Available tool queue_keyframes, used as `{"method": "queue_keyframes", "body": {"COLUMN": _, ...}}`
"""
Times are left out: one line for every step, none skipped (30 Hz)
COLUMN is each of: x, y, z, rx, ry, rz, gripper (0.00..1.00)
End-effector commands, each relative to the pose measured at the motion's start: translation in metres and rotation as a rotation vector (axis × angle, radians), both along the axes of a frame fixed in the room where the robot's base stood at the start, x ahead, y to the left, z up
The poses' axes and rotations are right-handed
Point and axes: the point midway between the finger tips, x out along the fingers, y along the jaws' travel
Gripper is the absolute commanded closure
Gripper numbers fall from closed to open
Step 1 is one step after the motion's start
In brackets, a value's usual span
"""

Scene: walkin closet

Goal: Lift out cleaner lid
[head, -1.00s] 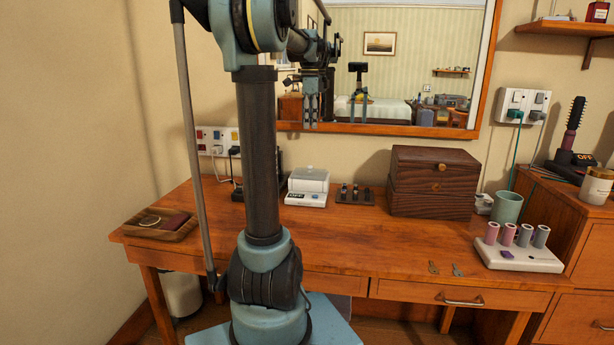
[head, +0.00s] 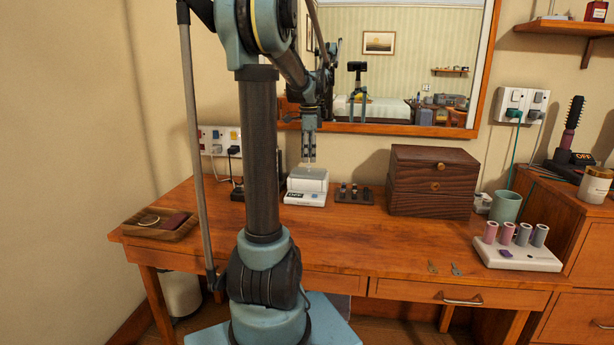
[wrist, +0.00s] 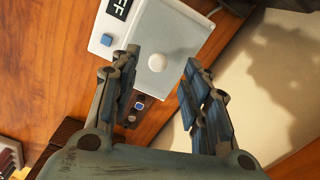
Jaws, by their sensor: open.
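The cleaner (head: 305,198) is a small white box with a dark label on its front, standing at the back of the wooden desk. Its grey lid (head: 308,178) is on top of it. In the wrist view the lid (wrist: 175,50) shows a round white knob (wrist: 157,62), and the cleaner's white front (wrist: 104,36) has a blue button. My gripper (head: 309,162) is right above the lid, pointing down. In the wrist view its open fingers (wrist: 160,62) are on either side of the knob, with nothing held. Whether they touch the lid is unclear.
A dark holder with small items (head: 354,194) stands just right of the cleaner, then a dark wooden box (head: 432,182). A mirror (head: 400,70) hangs behind. Power sockets (head: 220,140) are on the left wall. The desk's front middle (head: 350,240) is clear.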

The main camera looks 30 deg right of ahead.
Motion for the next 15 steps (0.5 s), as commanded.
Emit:
{"method": "queue_keyframes", "body": {"x": -0.001, "y": 0.000, "z": -0.008, "rx": 0.000, "ry": 0.000, "rz": 0.000, "gripper": 0.57}}
{"method": "queue_keyframes", "body": {"x": -0.002, "y": 0.001, "z": -0.012, "rx": 0.000, "ry": 0.000, "rz": 0.000, "gripper": 0.57}}
{"method": "queue_keyframes", "body": {"x": -0.002, "y": 0.001, "z": -0.017, "rx": 0.000, "ry": 0.000, "rz": 0.000, "gripper": 0.57}}
{"method": "queue_keyframes", "body": {"x": -0.002, "y": 0.001, "z": -0.021, "rx": 0.000, "ry": 0.000, "rz": 0.000, "gripper": 0.57}}
{"method": "queue_keyframes", "body": {"x": -0.001, "y": 0.000, "z": -0.024, "rx": 0.000, "ry": 0.000, "rz": 0.000, "gripper": 0.57}}
{"method": "queue_keyframes", "body": {"x": -0.001, "y": 0.000, "z": -0.027, "rx": 0.000, "ry": 0.000, "rz": 0.000, "gripper": 0.57}}
{"method": "queue_keyframes", "body": {"x": -0.001, "y": 0.000, "z": -0.030, "rx": 0.000, "ry": 0.000, "rz": 0.000, "gripper": 0.57}}
{"method": "queue_keyframes", "body": {"x": -0.001, "y": 0.001, "z": -0.032, "rx": 0.000, "ry": 0.000, "rz": 0.000, "gripper": 0.57}}
{"method": "queue_keyframes", "body": {"x": -0.002, "y": 0.001, "z": -0.034, "rx": 0.000, "ry": 0.000, "rz": 0.000, "gripper": 0.57}}
{"method": "queue_keyframes", "body": {"x": -0.001, "y": 0.001, "z": -0.034, "rx": 0.000, "ry": 0.000, "rz": 0.000, "gripper": 0.57}}
{"method": "queue_keyframes", "body": {"x": -0.001, "y": 0.001, "z": -0.035, "rx": 0.000, "ry": 0.000, "rz": 0.000, "gripper": 0.57}}
{"method": "queue_keyframes", "body": {"x": -0.001, "y": 0.001, "z": -0.035, "rx": 0.000, "ry": 0.000, "rz": 0.000, "gripper": 0.57}}
{"method": "queue_keyframes", "body": {"x": -0.001, "y": 0.001, "z": -0.035, "rx": 0.000, "ry": 0.000, "rz": 0.000, "gripper": 0.57}}
{"method": "queue_keyframes", "body": {"x": -0.001, "y": 0.001, "z": -0.035, "rx": 0.000, "ry": 0.000, "rz": 0.001, "gripper": 0.57}}
{"method": "queue_keyframes", "body": {"x": -0.001, "y": 0.001, "z": -0.035, "rx": 0.000, "ry": 0.000, "rz": 0.001, "gripper": 0.57}}
